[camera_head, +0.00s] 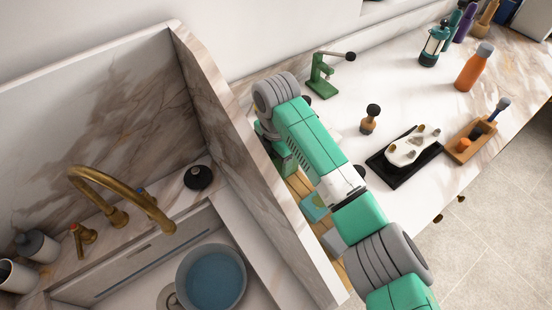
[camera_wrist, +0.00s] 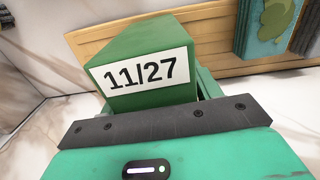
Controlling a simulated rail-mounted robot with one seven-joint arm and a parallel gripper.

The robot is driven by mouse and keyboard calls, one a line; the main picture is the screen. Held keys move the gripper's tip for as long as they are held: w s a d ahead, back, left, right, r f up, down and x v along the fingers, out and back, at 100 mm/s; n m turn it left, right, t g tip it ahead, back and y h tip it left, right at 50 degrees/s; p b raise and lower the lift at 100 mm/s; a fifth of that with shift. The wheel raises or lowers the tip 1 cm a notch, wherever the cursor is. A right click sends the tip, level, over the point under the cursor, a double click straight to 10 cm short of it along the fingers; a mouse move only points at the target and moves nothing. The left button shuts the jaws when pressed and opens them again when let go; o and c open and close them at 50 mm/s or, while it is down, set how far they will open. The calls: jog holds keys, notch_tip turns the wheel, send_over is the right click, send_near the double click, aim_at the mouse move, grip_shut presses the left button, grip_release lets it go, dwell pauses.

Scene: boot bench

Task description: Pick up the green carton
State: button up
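The green carton (camera_wrist: 150,55) fills the middle of the wrist view, with a white label reading 11/27 facing the camera. It is right in front of my gripper (camera_wrist: 152,106), whose dark bar crosses the view just below it. A green finger-like part shows at the carton's right side; the other side is mostly hidden by the carton. I cannot tell whether the fingers touch it. In the head view, my arm covers most of the gripper and carton area behind the marble partition.
A wooden rack (camera_wrist: 215,45) with a map-covered book (camera_wrist: 268,30) stands behind the carton. The marble partition (camera_head: 250,150) rises close on the arm's left, with the sink beyond. A black tray (camera_head: 378,171), wooden-handled stamp (camera_head: 369,120) and green press (camera_head: 322,75) stand on the right.

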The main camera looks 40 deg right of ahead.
jog(key=c, duration=1)
jog(key=shift+r, duration=0.1)
jog(key=shift+c, duration=0.2)
jog(key=shift+r, duration=0.1)
